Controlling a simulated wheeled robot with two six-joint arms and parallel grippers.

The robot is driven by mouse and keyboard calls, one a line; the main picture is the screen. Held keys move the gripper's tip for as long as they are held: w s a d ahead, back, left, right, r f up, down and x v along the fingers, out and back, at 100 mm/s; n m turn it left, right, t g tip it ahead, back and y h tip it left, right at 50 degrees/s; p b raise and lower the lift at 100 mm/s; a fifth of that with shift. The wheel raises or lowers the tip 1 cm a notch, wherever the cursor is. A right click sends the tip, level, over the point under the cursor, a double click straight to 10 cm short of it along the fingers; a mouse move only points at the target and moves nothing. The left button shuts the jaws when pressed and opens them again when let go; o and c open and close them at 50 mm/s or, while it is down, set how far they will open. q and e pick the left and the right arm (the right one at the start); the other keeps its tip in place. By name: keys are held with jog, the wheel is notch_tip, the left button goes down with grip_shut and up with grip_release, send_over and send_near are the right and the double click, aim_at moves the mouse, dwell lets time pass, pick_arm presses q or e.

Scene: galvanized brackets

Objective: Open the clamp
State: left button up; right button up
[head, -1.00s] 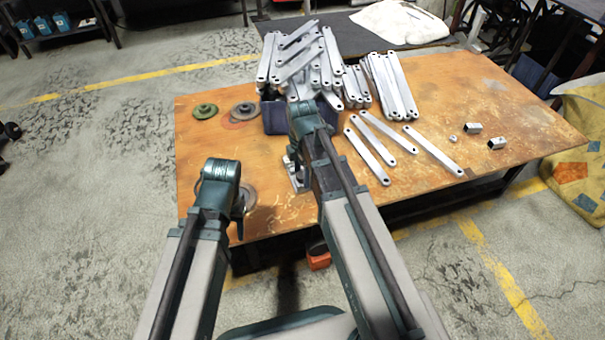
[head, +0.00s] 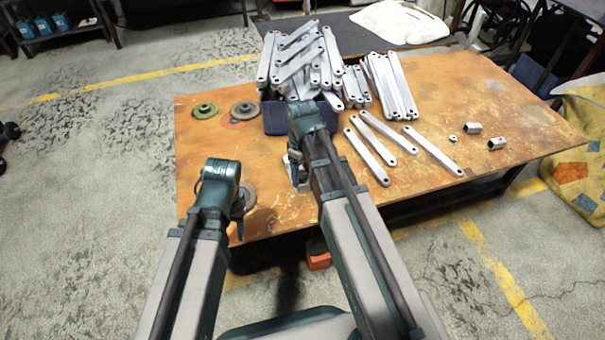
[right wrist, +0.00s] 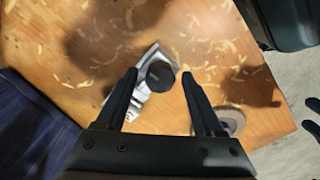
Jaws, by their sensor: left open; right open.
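The clamp (right wrist: 142,85) is a silver metal piece with a round black knob or handle end (right wrist: 158,76), on the wooden table. In the right wrist view the knob lies between the spread fingers of my right gripper (right wrist: 160,76), which is open. I cannot tell how far above the knob the fingertips are.
Loose brackets (head: 432,150) lie to the right. A green disc (head: 205,111) and grey discs lie at left; one (right wrist: 231,121) is near my right gripper.

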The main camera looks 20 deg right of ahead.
jog(key=m, duration=0.6)
dwell(0.4)
grip_shut()
dwell(0.4)
